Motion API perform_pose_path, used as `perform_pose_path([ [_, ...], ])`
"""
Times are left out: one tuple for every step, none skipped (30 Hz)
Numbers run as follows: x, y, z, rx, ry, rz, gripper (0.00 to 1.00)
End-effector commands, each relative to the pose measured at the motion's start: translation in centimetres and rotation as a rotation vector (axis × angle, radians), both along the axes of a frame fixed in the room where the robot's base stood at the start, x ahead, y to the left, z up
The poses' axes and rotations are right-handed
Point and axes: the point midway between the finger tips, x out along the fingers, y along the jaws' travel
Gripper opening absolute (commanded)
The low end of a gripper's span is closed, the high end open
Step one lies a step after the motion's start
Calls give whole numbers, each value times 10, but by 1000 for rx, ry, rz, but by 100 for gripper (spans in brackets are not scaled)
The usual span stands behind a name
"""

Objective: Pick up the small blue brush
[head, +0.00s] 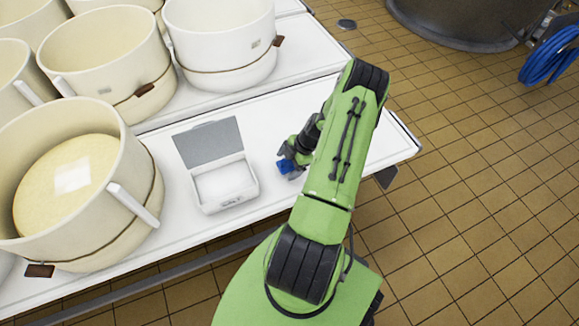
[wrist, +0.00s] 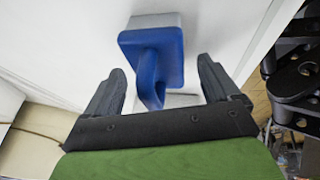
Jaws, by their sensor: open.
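The small blue brush (wrist: 152,55) lies on the white table, with a blue back and handle and a pale bristle side. In the wrist view it is just ahead of my gripper (wrist: 165,88), its handle end reaching between the two dark fingertips. The fingers are spread apart and do not appear to touch it. In the head view the brush (head: 286,166) shows as a small blue patch beside my gripper (head: 290,158), partly hidden by the gripper and arm.
A white box with an open grey lid (head: 208,142) stands left of the brush. Cream tubs (head: 90,210) stand at left and behind. The table edge (head: 405,150) is close on the right. A blue hose (head: 549,56) hangs at far right.

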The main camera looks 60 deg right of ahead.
Motion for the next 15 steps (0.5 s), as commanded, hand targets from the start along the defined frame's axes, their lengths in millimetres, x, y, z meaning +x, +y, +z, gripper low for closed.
perform_pose_path([
  [0, -1, 2, -1, 0, -1, 89],
  [0, -1, 2, -1, 0, -1, 89],
  [0, -1, 2, -1, 0, -1, 89],
  [0, -1, 2, -1, 0, -1, 85],
  [0, -1, 2, -1, 0, -1, 80],
  [0, -1, 2, -1, 0, -1, 74],
  [0, -1, 2, -1, 0, -1, 69],
  [0, -1, 2, -1, 0, -1, 65],
  [0, -1, 2, -1, 0, -1, 59],
  [0, -1, 2, -1, 0, -1, 54],
  [0, -1, 2, -1, 0, -1, 49],
  [0, -1, 2, -1, 0, -1, 43],
  [0, -1, 2, -1, 0, -1, 39],
  [0, -1, 2, -1, 0, -1, 34],
  [0, -1, 2, -1, 0, -1, 28],
])
